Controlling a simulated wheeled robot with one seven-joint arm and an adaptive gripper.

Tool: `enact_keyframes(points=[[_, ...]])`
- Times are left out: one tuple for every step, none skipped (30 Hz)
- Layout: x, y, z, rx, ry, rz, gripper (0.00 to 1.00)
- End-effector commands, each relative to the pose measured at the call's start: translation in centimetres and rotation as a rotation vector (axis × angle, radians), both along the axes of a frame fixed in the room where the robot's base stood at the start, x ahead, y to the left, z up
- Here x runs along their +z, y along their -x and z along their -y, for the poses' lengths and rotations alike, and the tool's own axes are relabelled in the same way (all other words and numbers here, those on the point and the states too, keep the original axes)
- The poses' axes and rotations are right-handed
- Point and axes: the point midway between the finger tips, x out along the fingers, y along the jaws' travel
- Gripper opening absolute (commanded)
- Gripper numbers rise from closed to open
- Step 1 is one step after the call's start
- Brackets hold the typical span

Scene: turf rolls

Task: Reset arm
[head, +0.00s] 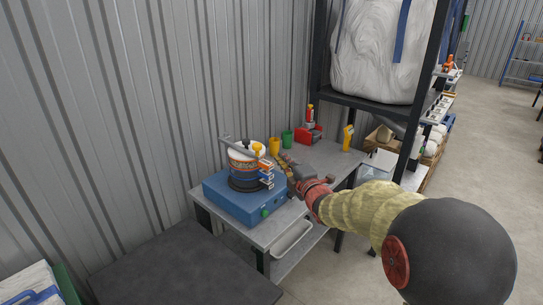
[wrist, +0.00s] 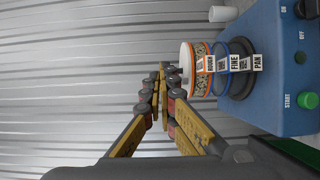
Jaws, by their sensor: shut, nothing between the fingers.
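My arm reaches in from the lower right in the head view, over the metal bench (head: 328,152). My gripper (head: 283,160) is beside the sieve stack on its right; in the wrist view its yellow-and-grey fingers (wrist: 163,88) are together and empty. The sieve stack (head: 247,172) stands upright on a blue shaker box (head: 232,201). In the wrist view the stack (wrist: 200,70) lies sideways just beyond the fingertips, with labels such as FINE and PAN. The shaker box (wrist: 278,75) shows ON, OFF and START markings and a green button. I cannot tell whether the fingers touch the stack.
A yellow cup (head: 274,146), a green cup (head: 287,138), a red device (head: 309,134) and a yellow handheld device (head: 347,139) stand at the bench's back. A black rack (head: 372,106) holds a white bulk bag at right. A dark surface (head: 180,272) lies front left. Open floor is right.

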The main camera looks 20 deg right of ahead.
Motion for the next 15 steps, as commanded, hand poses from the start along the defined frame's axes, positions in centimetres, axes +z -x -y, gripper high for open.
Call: enact_keyframes(points=[[0.0,0.1,0.3,0.000,-0.002,-0.001,0.00],[0.0,0.2,0.4,0.000,-0.008,-0.002,0.00],[-0.1,0.2,0.5,-0.001,-0.024,-0.007,0.00],[-0.3,0.2,0.7,-0.004,-0.040,-0.017,0.00],[-0.8,0.2,0.9,-0.011,-0.062,-0.036,0.00],[-1.8,0.2,1.3,-0.030,-0.101,-0.076,0.00],[-2.7,0.2,1.7,-0.050,-0.135,-0.113,0.00],[-3.9,0.4,2.2,-0.075,-0.174,-0.158,0.00],[-6.0,0.9,2.9,-0.116,-0.232,-0.226,0.00],[-7.7,1.5,3.5,-0.152,-0.278,-0.281,0.00],[-9.3,2.3,4.1,-0.194,-0.328,-0.339,0.00],[-11.2,3.5,4.9,-0.256,-0.397,-0.412,0.00],[-12.2,4.6,5.5,-0.304,-0.448,-0.461,0.00],[-13.1,5.8,5.9,-0.354,-0.499,-0.508,0.00],[-14.0,7.6,6.3,-0.421,-0.567,-0.565,0.00]])
